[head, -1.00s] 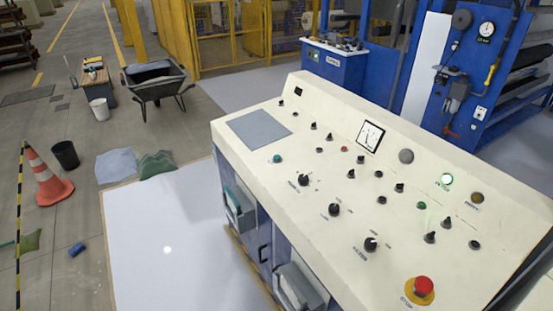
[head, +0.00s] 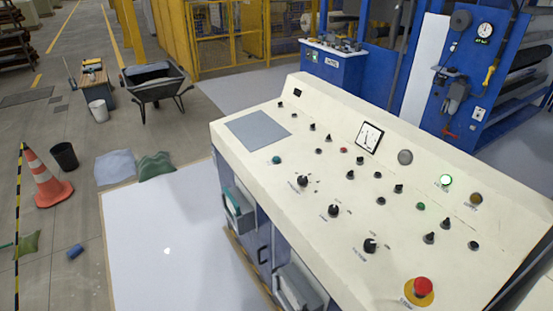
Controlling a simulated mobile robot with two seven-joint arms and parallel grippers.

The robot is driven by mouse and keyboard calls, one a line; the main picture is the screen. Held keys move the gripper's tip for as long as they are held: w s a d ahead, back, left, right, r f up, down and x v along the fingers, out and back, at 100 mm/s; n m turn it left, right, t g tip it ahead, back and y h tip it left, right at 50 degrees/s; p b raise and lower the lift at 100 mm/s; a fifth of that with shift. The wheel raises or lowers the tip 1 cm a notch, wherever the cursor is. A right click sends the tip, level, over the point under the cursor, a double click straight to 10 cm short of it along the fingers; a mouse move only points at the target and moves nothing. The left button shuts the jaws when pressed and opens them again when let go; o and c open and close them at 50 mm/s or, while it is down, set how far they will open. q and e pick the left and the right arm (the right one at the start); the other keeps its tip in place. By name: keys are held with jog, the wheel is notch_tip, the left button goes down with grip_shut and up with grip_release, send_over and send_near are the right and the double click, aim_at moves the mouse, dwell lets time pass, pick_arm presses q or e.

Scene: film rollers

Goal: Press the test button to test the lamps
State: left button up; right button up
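A cream control console (head: 300,225) fills the middle and right of the head view. Its sloped panel carries several black knobs, small green, red and dark buttons, a square gauge (head: 369,137) and a grey plate (head: 258,129). A green lamp (head: 445,181) glows at the upper right, beside an unlit amber lamp (head: 476,199) and near a grey round part (head: 405,157). A red emergency stop (head: 423,287) on a yellow base sits at the lower right. The labels are too small to read, so I cannot tell which button is the test button. Neither gripper shows.
A white floor area (head: 165,240) lies left of the console. Beyond it are a traffic cone (head: 47,180), a black bucket (head: 64,156), sacks (head: 115,167) and a wheelbarrow (head: 154,83). Blue machinery (head: 480,80) and a yellow fence (head: 230,35) stand behind.

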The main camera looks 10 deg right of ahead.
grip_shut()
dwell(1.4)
